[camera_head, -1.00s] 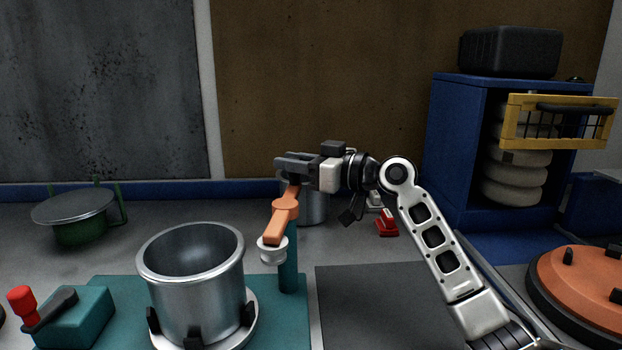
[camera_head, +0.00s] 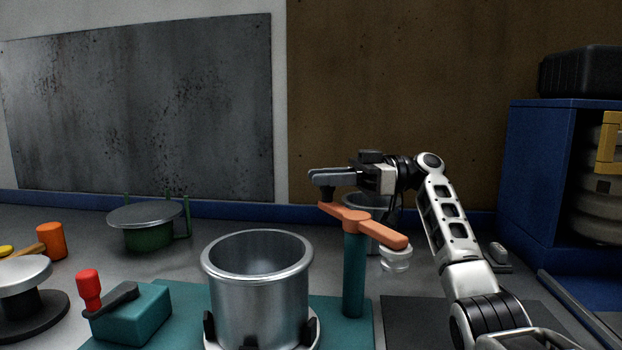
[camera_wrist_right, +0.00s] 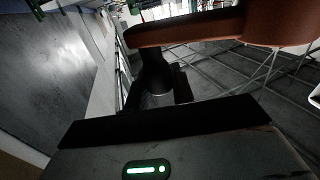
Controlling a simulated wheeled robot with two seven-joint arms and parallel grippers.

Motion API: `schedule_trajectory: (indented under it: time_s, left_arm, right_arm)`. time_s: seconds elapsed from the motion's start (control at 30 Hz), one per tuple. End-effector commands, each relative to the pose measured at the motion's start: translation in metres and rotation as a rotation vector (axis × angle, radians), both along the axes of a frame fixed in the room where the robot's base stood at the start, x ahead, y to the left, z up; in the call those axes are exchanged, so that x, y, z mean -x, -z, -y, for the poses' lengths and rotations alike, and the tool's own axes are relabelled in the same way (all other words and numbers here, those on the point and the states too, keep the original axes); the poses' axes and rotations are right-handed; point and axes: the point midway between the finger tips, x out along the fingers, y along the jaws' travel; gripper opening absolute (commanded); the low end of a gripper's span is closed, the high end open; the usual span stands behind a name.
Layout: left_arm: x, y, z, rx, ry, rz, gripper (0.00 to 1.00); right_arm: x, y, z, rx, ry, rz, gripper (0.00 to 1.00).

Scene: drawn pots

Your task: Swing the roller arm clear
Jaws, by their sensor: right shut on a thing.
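The orange roller arm (camera_head: 372,226) sits on top of a teal post (camera_head: 354,278). Its white roller (camera_head: 396,261) hangs from the right end, to the right of the post and apart from the metal pot (camera_head: 258,295). The open pot stands upright in a clamped round holder left of the post. My right gripper (camera_head: 322,188) is shut on the far left end of the roller arm; the grip itself is mostly hidden. In the right wrist view the orange arm (camera_wrist_right: 185,34) crosses above a dark finger. My left gripper is out of view.
A teal box with a red-knobbed lever (camera_head: 130,312) stands left of the pot. A green pot with a grey lid (camera_head: 147,226) is behind it. An orange cup (camera_head: 51,240) is at far left. A blue cabinet (camera_head: 548,175) stands at right. Another metal pot (camera_head: 368,203) is behind my gripper.

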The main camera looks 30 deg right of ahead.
Motion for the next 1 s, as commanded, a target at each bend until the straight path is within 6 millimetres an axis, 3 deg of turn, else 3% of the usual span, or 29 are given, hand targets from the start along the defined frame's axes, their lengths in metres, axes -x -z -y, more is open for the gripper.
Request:
schedule_trajectory:
  time_s: [0.77,0.8,0.83,1.0]
  left_arm:
    - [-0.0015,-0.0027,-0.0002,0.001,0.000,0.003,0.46]
    - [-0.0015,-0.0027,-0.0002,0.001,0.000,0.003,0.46]
    - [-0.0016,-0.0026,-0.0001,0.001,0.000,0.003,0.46]
    - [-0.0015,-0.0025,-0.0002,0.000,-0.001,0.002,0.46]
  right_arm:
    - [0.0070,0.0004,0.0017,0.000,-0.079,-0.002,0.00]
    - [0.0069,0.0004,0.0016,0.000,-0.079,-0.002,0.35]
    - [0.0069,0.0004,0.0016,0.000,-0.079,-0.002,0.44]
    - [0.0069,0.0003,0.0023,0.001,-0.077,-0.002,0.46]
